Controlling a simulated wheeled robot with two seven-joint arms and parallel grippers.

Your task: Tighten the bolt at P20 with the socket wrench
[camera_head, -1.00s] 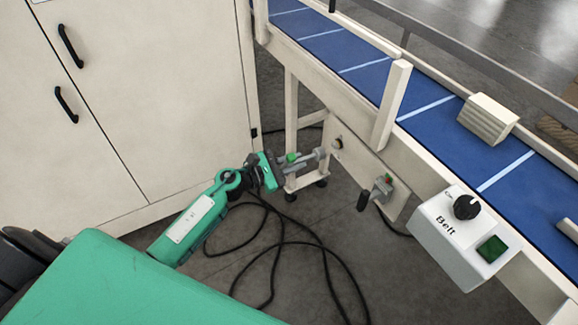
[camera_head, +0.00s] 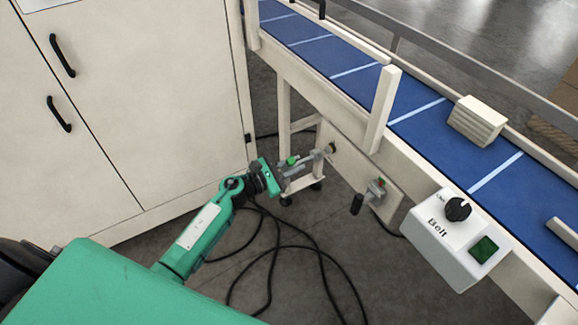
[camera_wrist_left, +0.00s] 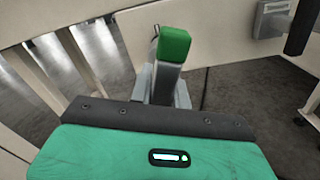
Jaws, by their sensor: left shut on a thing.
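My left gripper (camera_head: 283,168) is shut on the socket wrench (camera_head: 314,156), a grey tool with a green part. The wrench reaches right from the jaws toward a dark round bolt end (camera_head: 331,148) on the cream panel under the conveyor. Its tip looks very near the bolt; I cannot tell whether they touch. No P20 label is readable. In the left wrist view the wrench's green end (camera_wrist_left: 174,45) stands up between the grey fingers (camera_wrist_left: 160,88), and the bolt is hidden. My right gripper is not in view.
A grey fixture (camera_head: 377,190) with a dark handle is on the same panel, to the right. The Belt control box (camera_head: 455,238) juts from the conveyor (camera_head: 410,110), which carries a block (camera_head: 477,121). A cream cabinet (camera_head: 130,110) stands left. Black cables (camera_head: 270,255) lie on the floor.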

